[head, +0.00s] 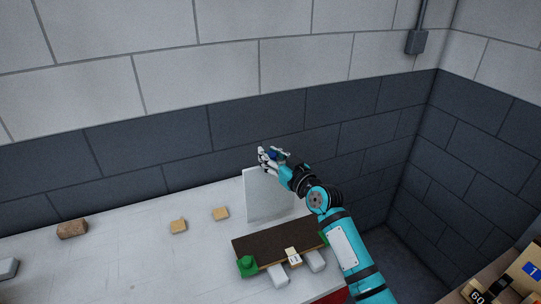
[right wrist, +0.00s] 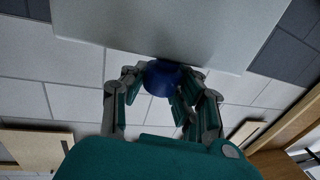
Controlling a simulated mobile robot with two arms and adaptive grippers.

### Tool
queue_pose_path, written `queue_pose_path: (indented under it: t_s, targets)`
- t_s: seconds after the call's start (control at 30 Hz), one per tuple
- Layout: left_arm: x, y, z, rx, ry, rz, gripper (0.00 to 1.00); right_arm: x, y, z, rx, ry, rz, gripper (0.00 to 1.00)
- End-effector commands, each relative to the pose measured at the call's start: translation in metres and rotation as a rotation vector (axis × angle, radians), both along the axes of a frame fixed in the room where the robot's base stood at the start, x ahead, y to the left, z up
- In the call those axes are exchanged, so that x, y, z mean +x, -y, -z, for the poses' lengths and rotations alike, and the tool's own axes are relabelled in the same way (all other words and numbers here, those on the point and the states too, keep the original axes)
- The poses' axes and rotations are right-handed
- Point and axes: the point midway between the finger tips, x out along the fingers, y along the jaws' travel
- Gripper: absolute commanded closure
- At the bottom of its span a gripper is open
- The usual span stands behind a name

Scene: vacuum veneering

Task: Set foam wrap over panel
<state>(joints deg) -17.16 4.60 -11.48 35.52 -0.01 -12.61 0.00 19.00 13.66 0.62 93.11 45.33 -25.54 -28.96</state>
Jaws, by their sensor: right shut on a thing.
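The foam wrap (head: 268,195) is a thin pale sheet standing upright above the back of the dark brown panel (head: 272,241), which lies on the white table. My right gripper (head: 271,156) is shut on a blue knob at the sheet's top edge. In the right wrist view the fingers (right wrist: 163,92) close around the blue knob (right wrist: 162,77), and the pale sheet (right wrist: 160,35) extends beyond it. Whether the sheet's lower edge touches the table or panel is unclear. My left gripper is not in view.
Green pieces sit at the panel's ends, one at the left (head: 247,266). Grey blocks (head: 278,276) and a small labelled block (head: 293,257) are at its front edge. Small tan blocks (head: 178,226) and a brown block (head: 72,228) lie left on the table (head: 130,262). A wall stands behind.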

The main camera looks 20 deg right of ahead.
Motion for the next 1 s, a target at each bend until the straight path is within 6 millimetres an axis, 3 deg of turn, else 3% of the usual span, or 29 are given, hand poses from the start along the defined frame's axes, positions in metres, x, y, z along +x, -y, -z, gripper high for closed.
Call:
queue_pose_path:
  t_s: [0.73, 1.0]
  targets:
    - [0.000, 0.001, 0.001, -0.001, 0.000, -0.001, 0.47, 0.000, 0.002, 0.001, -0.004, 0.000, 0.003, 1.00]
    - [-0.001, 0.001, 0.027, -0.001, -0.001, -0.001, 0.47, -0.014, 0.003, 0.009, -0.005, 0.059, 0.004, 1.00]
